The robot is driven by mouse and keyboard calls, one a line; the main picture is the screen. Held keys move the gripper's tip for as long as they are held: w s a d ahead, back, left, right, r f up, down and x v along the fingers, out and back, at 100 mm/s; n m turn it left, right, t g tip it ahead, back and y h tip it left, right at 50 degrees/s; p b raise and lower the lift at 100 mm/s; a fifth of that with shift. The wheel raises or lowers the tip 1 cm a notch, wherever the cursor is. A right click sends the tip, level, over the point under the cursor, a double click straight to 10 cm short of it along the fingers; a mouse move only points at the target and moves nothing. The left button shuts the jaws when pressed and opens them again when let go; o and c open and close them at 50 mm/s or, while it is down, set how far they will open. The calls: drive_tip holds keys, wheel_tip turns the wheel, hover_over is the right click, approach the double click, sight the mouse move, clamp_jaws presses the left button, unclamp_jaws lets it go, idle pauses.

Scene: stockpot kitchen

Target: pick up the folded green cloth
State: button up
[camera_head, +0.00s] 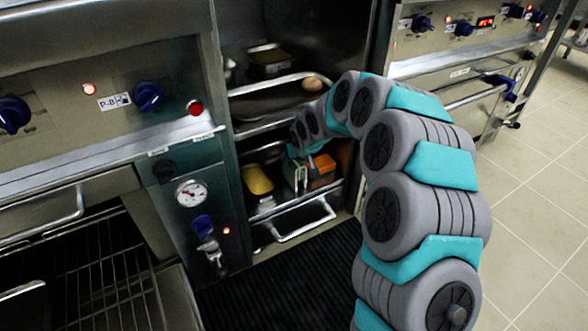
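My arm reaches from the lower right into the open cabinet between the two cooking units. My gripper (304,163) is inside the lower compartment, over its right half, small and partly hidden by my own wrist. A pale green upright shape (296,178) shows just under it. It may be the folded green cloth, but it is too small to tell it surely from the gripper's fingers. I cannot tell whether the gripper touches or holds it.
An orange block (322,171) stands close right of the gripper, and a yellow object (257,181) lies to the left. The shelf above holds a tray (270,98) with a brown egg-like object (311,84). A metal handle (302,229) sticks out at the front. A dark ribbed mat (285,285) covers the floor.

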clamp_jaws()
drive_tip(key=shift+r, duration=0.1)
idle(0.4)
drive_tip(key=shift+d, duration=0.1)
drive_tip(key=shift+s+d+r, duration=0.15)
drive_tip(key=shift+s+d, duration=0.05)
drive_tip(key=shift+s, duration=0.4)
drive_tip(key=s+d+p, duration=0.1)
drive_tip(key=s+d, duration=0.2)
drive_tip(key=s, duration=0.4)
drive_tip(key=s+d, duration=0.3)
drive_tip(key=s, duration=0.5)
drive_tip(key=shift+s+d+p, duration=0.2)
drive_tip(key=shift+d+p, duration=0.05)
drive_tip(key=shift+p, duration=0.1)
